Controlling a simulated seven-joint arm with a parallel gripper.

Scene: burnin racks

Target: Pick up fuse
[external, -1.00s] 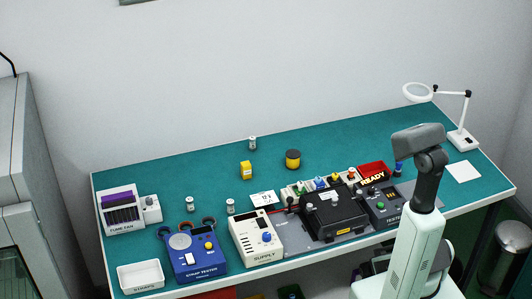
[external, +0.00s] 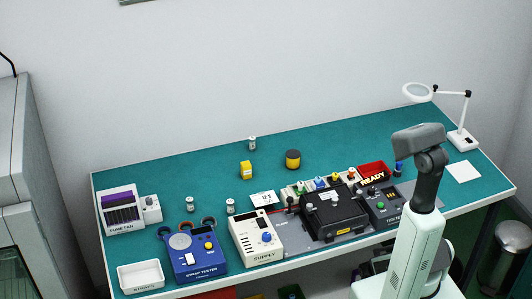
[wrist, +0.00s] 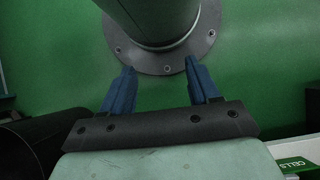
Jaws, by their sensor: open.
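I cannot tell for certain which item is the fuse. Small pale upright cylinders stand on the teal bench: one at the back (external: 252,143), one at the left (external: 190,204) and one beside the supply unit (external: 230,206). Their markings are too small to read. My gripper (wrist: 160,90) shows in the wrist view with its two blue fingers apart and nothing between them. It faces a round grey post on a bolted flange (wrist: 165,62) over a green surface. In the external view the gripper is hidden behind my arm, at the bench's right front.
The bench (external: 200,165) carries a fume fan (external: 122,212), blue strap tester (external: 194,256), cream supply (external: 256,238), black box (external: 335,216), tester (external: 382,207), red bin (external: 373,170) and magnifier lamp (external: 463,138). A white straps tray (external: 140,277) is front left. The back is mostly clear.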

